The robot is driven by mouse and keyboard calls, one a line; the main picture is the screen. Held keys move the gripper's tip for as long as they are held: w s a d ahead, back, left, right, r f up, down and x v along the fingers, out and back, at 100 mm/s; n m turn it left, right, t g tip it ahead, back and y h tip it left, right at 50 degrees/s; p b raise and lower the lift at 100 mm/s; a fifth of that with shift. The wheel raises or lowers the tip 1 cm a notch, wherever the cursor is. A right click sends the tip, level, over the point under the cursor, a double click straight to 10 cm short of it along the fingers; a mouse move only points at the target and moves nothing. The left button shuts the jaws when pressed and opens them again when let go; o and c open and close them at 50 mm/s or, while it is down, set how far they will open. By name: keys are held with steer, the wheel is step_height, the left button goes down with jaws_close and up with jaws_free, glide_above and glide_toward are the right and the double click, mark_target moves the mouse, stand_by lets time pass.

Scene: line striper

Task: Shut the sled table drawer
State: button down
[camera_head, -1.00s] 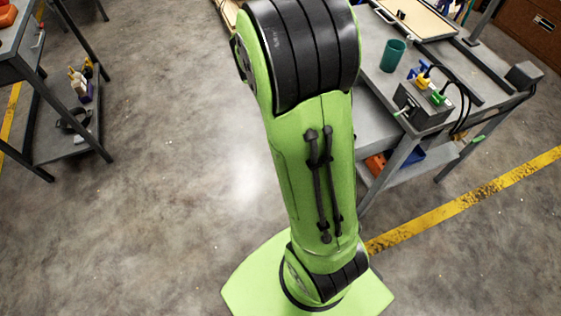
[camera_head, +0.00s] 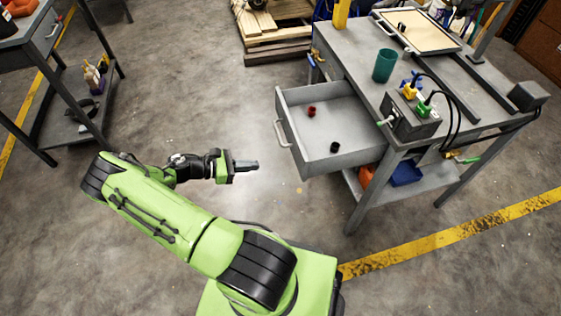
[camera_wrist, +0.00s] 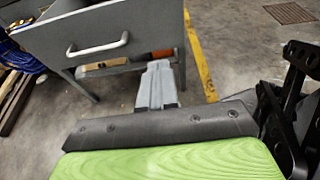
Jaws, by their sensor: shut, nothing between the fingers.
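The sled table drawer (camera_head: 341,150) is grey and pulled well out from the left side of the sled table (camera_head: 450,125). Its handle (camera_head: 281,133) faces my arm. A red cap-like part (camera_head: 311,111) and a black one (camera_head: 335,147) lie inside. My gripper (camera_head: 256,165) is shut and empty, left of the drawer front, apart from it and pointing toward it. In the wrist view, the drawer front with its handle (camera_wrist: 98,47) is ahead, beyond my fingertips (camera_wrist: 158,68).
A teal cup (camera_head: 384,66), a control box (camera_head: 411,119) and cables are on the tabletop. A blue bin (camera_head: 405,173) is on the lower shelf. A pallet (camera_head: 272,38) lies behind; another cart (camera_head: 45,75) stands left. The floor between is clear.

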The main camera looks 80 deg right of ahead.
mark_target(299, 161)
steer(key=b+x, duration=0.1)
steer(key=x, duration=0.5)
steer(key=b+x, duration=0.1)
steer(key=x, duration=0.5)
steer(key=shift+s+r, duration=0.1)
steer(key=shift+r, duration=0.15)
steer(key=shift+s+d, duration=0.2)
steer(key=shift+s, duration=0.2)
steer(key=shift+r, duration=0.1)
